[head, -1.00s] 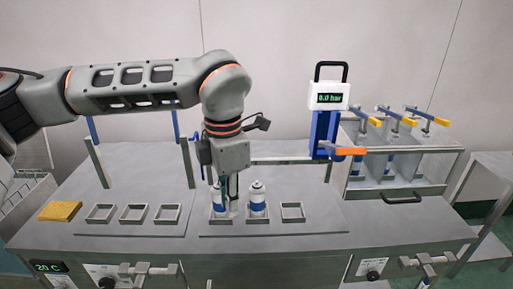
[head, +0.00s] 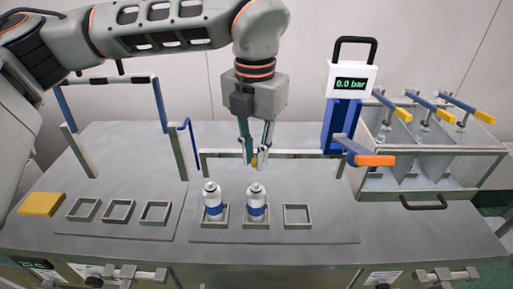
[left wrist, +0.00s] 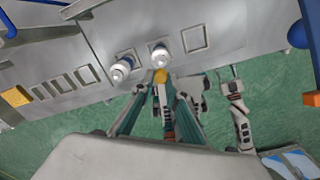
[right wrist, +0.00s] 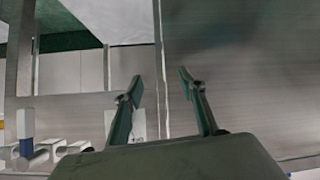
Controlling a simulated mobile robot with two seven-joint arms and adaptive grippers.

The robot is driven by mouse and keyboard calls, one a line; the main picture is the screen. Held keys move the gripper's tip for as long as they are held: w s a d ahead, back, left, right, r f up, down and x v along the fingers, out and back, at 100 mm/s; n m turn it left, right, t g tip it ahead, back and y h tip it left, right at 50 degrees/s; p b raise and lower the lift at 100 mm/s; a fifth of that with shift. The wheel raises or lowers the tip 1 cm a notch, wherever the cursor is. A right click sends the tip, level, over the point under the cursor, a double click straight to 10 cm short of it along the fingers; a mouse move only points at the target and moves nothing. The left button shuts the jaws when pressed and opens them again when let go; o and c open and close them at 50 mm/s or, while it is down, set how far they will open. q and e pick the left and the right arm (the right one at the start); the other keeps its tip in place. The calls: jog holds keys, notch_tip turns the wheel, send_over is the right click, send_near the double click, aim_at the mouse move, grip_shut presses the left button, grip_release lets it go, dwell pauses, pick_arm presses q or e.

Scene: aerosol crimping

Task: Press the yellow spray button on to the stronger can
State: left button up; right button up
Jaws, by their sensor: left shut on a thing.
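Two white cans with blue bands stand upright in square holders: the left can (head: 212,201) and the right can (head: 256,203). I cannot tell from their looks which is the stronger. They also show in the left wrist view, as the left can (left wrist: 121,69) and the right can (left wrist: 160,55). My left gripper (head: 255,157) is shut on the small yellow spray button (left wrist: 160,76), raised above the cans and apart from both. The fingers partly hide the button in the head view. My right gripper (right wrist: 155,85) is open and empty, seen only in the right wrist view.
An empty holder (head: 297,216) sits right of the cans, and several more stand at left beside a yellow pad (head: 41,204). A blue gauge stand with a display (head: 351,84) reading 0.0 bar and an orange-tipped lever (head: 372,160) rises at right.

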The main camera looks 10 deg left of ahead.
aim_at(255, 160)
pick_arm(q)
jog(key=shift+s+f, duration=0.1)
jog(key=shift+f, duration=0.3)
jog(key=shift+f+b, duration=0.35)
jog(key=shift+b, duration=0.05)
jog(key=shift+f+b, duration=0.55)
jog(key=shift+f, duration=0.3)
jog(key=shift+f+b, duration=0.7)
jog(key=shift+f, duration=0.6)
pick_arm(e)
jog(key=shift+s+f, duration=0.2)
jog(key=shift+f, duration=1.8)
jog(key=shift+r, duration=0.25)
jog(key=shift+f, duration=0.1)
pick_arm(q)
jog(key=o, duration=1.3)
